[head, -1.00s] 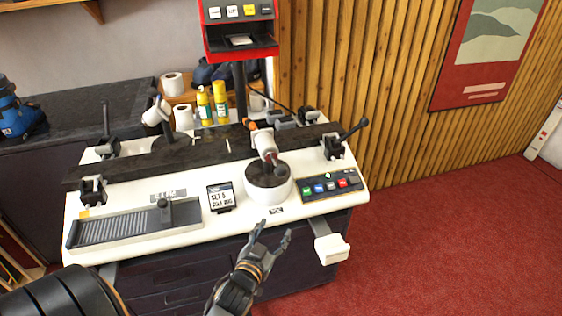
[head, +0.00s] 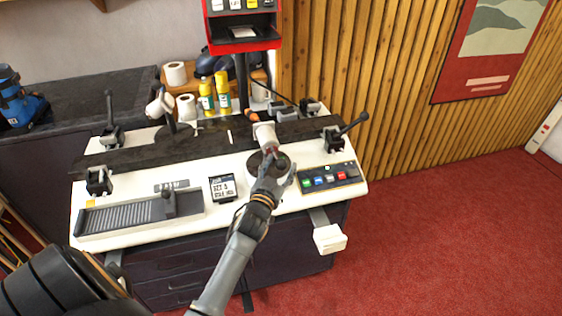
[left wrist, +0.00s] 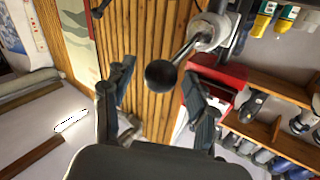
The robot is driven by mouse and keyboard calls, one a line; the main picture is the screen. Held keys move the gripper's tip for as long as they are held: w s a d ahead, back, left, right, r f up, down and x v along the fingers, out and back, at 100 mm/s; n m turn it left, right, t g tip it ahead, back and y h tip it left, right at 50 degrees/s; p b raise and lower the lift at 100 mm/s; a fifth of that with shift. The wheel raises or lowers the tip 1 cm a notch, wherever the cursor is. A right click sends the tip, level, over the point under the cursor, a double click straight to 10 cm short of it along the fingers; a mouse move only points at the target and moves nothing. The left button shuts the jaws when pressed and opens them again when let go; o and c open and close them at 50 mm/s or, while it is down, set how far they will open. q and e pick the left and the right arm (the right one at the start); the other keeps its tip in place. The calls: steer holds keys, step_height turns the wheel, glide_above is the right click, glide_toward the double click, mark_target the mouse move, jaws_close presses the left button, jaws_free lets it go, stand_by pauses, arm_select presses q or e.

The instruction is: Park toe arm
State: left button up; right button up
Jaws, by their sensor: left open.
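A white cylindrical arm head (head: 265,135), likely the toe arm, stands above a round dark-topped pedestal (head: 254,163) at the bench's front right. In the left wrist view a grey rod (left wrist: 185,50) runs from the white head (left wrist: 211,30) to a dark ball knob (left wrist: 160,74). My left gripper (head: 278,172) is at this pedestal and hides part of it. In the left wrist view its open fingers (left wrist: 157,85) stand either side of the knob. Whether they touch it I cannot tell. My right gripper is not in view.
The white bench (head: 150,225) carries black clamps, a ribbed slide (head: 125,215), a small display (head: 222,188) and a button panel (head: 328,177). A second white head (head: 159,105) and yellow bottles (head: 222,90) stand behind. A white step (head: 329,238) juts out at the front right.

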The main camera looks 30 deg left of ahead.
arm_select(q)
steer(key=shift+w+a, duration=0.1)
steer(key=shift+w, duration=0.5)
steer(key=shift+s, duration=0.1)
jaws_close()
